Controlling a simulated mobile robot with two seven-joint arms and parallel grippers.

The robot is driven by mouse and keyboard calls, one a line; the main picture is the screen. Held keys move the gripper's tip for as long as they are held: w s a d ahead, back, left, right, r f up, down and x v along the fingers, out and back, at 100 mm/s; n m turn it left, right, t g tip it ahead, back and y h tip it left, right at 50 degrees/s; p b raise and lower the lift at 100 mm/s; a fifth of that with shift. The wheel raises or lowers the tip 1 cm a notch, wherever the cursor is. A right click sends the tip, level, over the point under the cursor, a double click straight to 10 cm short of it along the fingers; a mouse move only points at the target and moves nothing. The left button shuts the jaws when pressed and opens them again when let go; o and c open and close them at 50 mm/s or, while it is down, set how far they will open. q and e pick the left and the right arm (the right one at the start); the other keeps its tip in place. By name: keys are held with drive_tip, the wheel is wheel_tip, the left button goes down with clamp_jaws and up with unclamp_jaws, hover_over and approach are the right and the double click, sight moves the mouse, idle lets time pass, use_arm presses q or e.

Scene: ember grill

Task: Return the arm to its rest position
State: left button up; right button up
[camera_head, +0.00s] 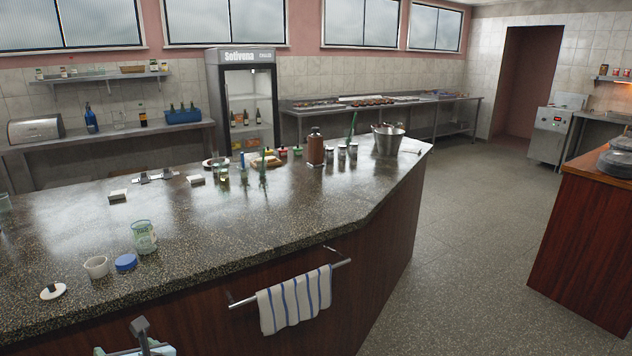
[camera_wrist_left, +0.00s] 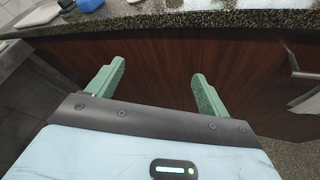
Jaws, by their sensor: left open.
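My left gripper (camera_wrist_left: 158,85) is open and empty in the left wrist view, with its two green fingers spread apart. It is below the speckled counter's edge (camera_wrist_left: 200,20), in front of the dark wood counter front (camera_wrist_left: 150,60). In the head view part of my left arm and gripper (camera_head: 140,335) shows at the bottom left, low in front of the counter. The fingertips are not clear there. My right gripper is not in view.
A striped towel (camera_head: 295,300) hangs on a rail. The floor (camera_head: 470,240) at right is clear.

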use_arm(q)
drive_tip(key=w+a+f+n+g+y, duration=0.1)
drive_tip(key=w+a+n+g+y, duration=0.2)
drive_tip(key=a, duration=1.4)
drive_tip(key=w+d+r+n+t+h, duration=0.2)
drive_tip(key=w+d+n+t+h, duration=1)
drive_tip(key=n, duration=1.2)
drive_tip(key=s+d+f+g+h, duration=0.2)
drive_tip(key=s+d+f+g, duration=0.1)
drive_tip(key=s+d+f, duration=0.5)
drive_tip(key=s+d+f+g+h, duration=0.1)
drive_tip(key=s+d+f+g, duration=0.1)
drive_tip(key=s+d+f, duration=0.65)
drive_tip(key=s+d+f+g, duration=0.1)
drive_tip(key=s+d+f, duration=0.1)
drive_tip(key=s, duration=1.1)
drive_tip(key=s+d+f+n+g+h, duration=0.1)
drive_tip(key=s+f, duration=0.4)
drive_tip(key=s, duration=0.9)
drive_tip(key=shift+d+f+n+g, duration=0.25)
drive_tip(key=shift+d+g, duration=0.45)
drive_tip(key=shift+d, duration=0.45)
